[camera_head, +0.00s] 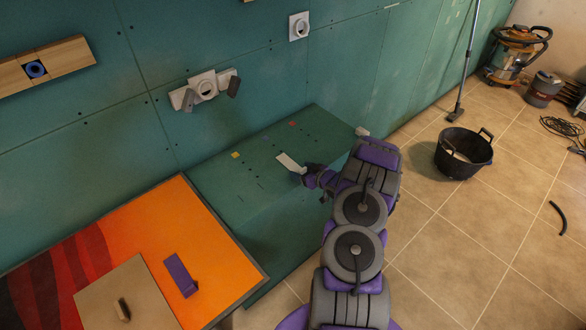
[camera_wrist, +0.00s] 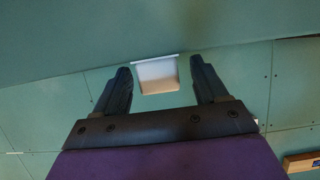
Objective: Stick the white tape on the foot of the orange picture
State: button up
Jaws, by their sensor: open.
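A flat white piece (camera_head: 288,161), which looks like the white tape, is on the green board at the tip of my gripper (camera_head: 304,174). In the wrist view the white piece (camera_wrist: 157,75) shows between the two dark fingers of my gripper (camera_wrist: 160,68), with a gap on each side. The gripper is open; whether it touches the piece I cannot tell. The orange picture (camera_head: 205,240), with red and black bands at its left, is at the lower left, apart from my gripper. A purple block (camera_head: 181,275) lies on it, and a beige board with a handle (camera_head: 125,298) covers part of it.
The green board (camera_head: 240,205) carries small yellow, blue and red squares. A small white block (camera_head: 362,131) is at its far right corner. White sockets (camera_head: 204,88) and a wooden piece (camera_head: 62,62) are on the wall. A black bucket (camera_head: 463,155) stands on the tiled floor.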

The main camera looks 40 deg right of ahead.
jog(key=shift+d+f, duration=0.1)
jog(key=shift+d, duration=0.2)
jog(key=shift+a+r, duration=0.2)
jog(key=shift+a, duration=0.25)
jog(key=c, duration=0.7)
jog(key=shift+d+f, duration=0.1)
jog(key=shift+d, duration=0.15)
jog(key=c, duration=0.5)
